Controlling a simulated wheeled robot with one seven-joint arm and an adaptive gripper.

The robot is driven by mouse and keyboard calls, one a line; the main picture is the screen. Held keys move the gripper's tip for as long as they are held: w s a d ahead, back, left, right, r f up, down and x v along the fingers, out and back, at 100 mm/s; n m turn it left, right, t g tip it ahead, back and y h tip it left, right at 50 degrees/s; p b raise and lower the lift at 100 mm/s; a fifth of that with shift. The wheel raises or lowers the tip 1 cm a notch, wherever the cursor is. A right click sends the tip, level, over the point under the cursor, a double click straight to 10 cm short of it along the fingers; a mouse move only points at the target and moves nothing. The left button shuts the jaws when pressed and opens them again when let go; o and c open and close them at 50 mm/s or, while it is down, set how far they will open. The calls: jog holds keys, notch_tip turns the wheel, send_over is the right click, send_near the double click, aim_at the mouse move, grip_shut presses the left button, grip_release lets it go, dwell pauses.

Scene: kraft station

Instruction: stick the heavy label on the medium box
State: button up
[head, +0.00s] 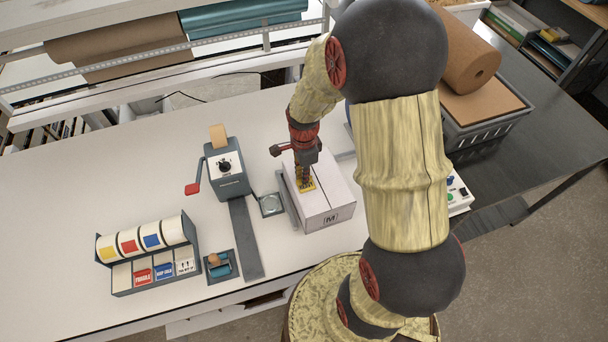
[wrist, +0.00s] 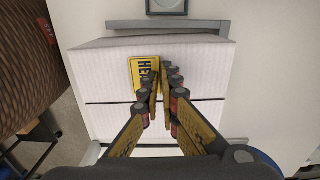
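The medium box (head: 327,208) is white, marked "M" on its front face, and stands on the table. The heavy label (head: 307,186) is yellow with black letters and lies on the box's top, near its left side. In the wrist view the label (wrist: 145,72) shows "HE"; its other part is hidden behind the fingers. My gripper (head: 304,180) is right over the label, its fingertips at or very near the box top. In the wrist view the two fingers (wrist: 165,85) are close together with a thin gap. I cannot tell whether the label is pinched between them.
A label dispenser (head: 146,240) with several rolls stands at the left. A grey machine with a red handle (head: 226,172) stands left of the box. A tape roller (head: 220,265) sits at the front. A brown paper roll (head: 466,62) lies over a grey crate (head: 490,122) at the right.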

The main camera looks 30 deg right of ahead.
jog(key=o, duration=0.5)
jog(key=shift+r+p, duration=1.55)
jog(key=shift+r, duration=0.7)
